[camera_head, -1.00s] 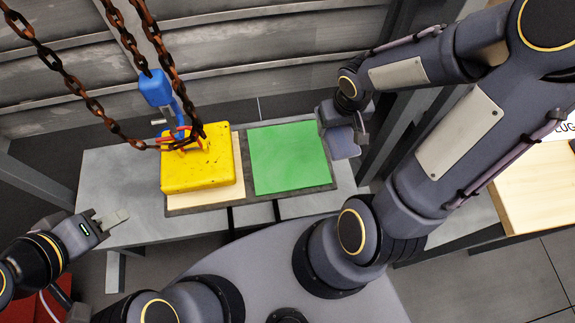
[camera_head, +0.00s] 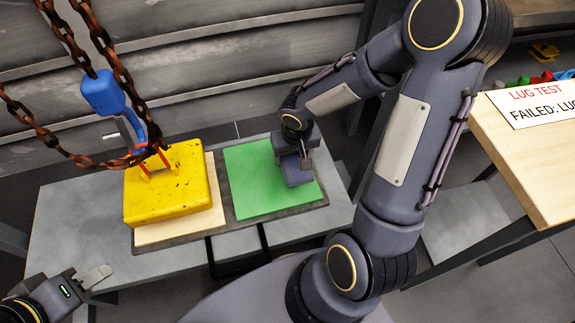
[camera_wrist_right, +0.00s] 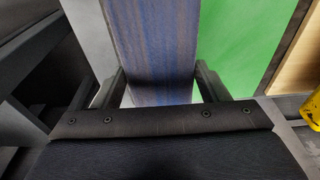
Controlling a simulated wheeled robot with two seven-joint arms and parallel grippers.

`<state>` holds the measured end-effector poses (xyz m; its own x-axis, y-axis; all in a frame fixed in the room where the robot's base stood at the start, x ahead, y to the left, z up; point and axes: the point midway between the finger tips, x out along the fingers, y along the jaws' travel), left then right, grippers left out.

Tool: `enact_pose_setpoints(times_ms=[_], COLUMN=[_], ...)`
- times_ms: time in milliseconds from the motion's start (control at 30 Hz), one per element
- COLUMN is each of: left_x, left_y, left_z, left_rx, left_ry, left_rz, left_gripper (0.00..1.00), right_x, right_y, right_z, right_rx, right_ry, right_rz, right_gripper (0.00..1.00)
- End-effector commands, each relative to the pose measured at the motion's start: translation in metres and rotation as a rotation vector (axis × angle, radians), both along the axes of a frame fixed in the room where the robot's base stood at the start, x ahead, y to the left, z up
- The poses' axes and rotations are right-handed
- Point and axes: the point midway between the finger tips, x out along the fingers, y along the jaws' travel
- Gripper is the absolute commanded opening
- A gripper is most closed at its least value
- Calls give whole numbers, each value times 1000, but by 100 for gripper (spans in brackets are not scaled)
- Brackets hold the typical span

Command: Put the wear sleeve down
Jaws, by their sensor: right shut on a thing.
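The wear sleeve is a dull blue-grey block (camera_head: 298,174). In the right wrist view it shows as a dark blue and brown streaked piece (camera_wrist_right: 152,50) between the fingers. My right gripper (camera_head: 304,156) is shut on it and holds it over the right part of the green mat (camera_head: 250,190). I cannot tell whether the sleeve touches the mat. My left gripper (camera_head: 95,277) is at the lower left, off the grey table's front edge, away from the sleeve. Its fingers are seen nearly edge-on, so its opening is unclear.
A yellow block (camera_head: 165,190) with a blue hook (camera_head: 105,95) and rusty chains (camera_head: 118,75) stands left of the green mat on a wooden board (camera_head: 208,218). The grey table (camera_head: 75,210) is bare at its left. A wooden bench (camera_head: 530,170) with a sign is at the right.

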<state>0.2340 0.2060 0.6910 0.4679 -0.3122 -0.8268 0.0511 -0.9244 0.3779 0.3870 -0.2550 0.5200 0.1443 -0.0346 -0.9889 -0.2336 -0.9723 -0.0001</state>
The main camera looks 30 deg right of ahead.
Motion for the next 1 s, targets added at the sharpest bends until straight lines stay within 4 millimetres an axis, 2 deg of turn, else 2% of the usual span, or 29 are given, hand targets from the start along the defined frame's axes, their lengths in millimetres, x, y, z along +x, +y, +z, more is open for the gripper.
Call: enact_pose_setpoints(times_ms=[33, 267, 500, 767, 900, 933, 1000], left_x=[0, 0, 0, 0, 0, 0, 0], left_y=[0, 0, 0, 0, 0, 0, 0], left_z=[-5, -10, -27, -25, -30, -30, -28], left_rx=[0, 0, 0, 0, 0, 0, 0], left_ry=[0, 0, 0, 0, 0, 0, 0], left_rz=[0, 0, 0, 0, 0, 0, 0], left_gripper=[36, 36, 36, 36, 36, 36, 36], right_x=[4, 13, 16, 17, 17, 17, 16], right_y=[2, 6, 7, 7, 7, 7, 7], right_z=[-8, -18, -52, -51, -56, -55, -54], right_rx=[0, 0, 0, 0, -1, -1, -1], right_ry=[0, 0, 1, -1, -1, -1, -1], right_rz=[3, 1, 1, 0, 0, 0, 0], right_gripper=[43, 43, 43, 43, 43, 69, 78])
